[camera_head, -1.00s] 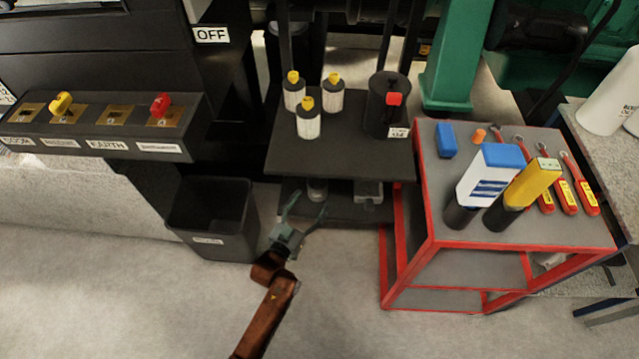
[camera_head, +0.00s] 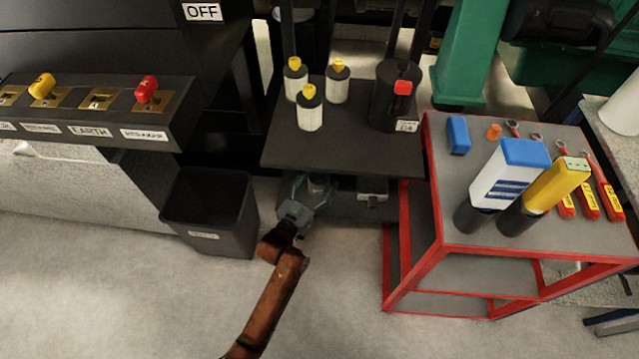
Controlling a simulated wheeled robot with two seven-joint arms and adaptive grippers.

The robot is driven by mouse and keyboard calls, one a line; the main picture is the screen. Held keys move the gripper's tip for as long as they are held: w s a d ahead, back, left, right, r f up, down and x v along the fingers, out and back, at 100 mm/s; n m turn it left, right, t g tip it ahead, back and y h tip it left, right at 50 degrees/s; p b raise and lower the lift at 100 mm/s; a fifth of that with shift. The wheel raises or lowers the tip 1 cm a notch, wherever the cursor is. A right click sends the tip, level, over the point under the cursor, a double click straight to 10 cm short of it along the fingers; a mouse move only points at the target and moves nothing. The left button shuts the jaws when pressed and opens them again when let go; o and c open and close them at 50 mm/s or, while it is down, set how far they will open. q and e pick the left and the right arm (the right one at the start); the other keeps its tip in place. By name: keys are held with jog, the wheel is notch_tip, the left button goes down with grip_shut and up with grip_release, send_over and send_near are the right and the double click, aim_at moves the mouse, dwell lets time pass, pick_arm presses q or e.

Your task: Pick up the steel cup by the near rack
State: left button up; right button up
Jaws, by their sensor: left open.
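The near rack (camera_head: 340,150) is a dark two-level stand. On its lower shelf a small grey metal cup (camera_head: 318,182) shows partly, under the upper shelf's front edge. My left gripper (camera_head: 315,184) is open at the front of that lower shelf, with its fingers spread to either side of the cup as seen from here. I cannot tell whether the fingers touch it. My right gripper is not in view.
Yellow-capped bottles (camera_head: 310,115) and a black canister (camera_head: 394,100) stand on the upper shelf. A grey object (camera_head: 372,192) lies right of the cup. A black bin (camera_head: 210,212) stands left, a red-framed cart (camera_head: 480,240) right. The floor in front is clear.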

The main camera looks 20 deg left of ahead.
pick_arm(q)
jog(key=shift+c, duration=0.4)
jog(key=c, duration=1.2)
jog(key=shift+c, duration=0.2)
jog(key=shift+r, duration=0.15)
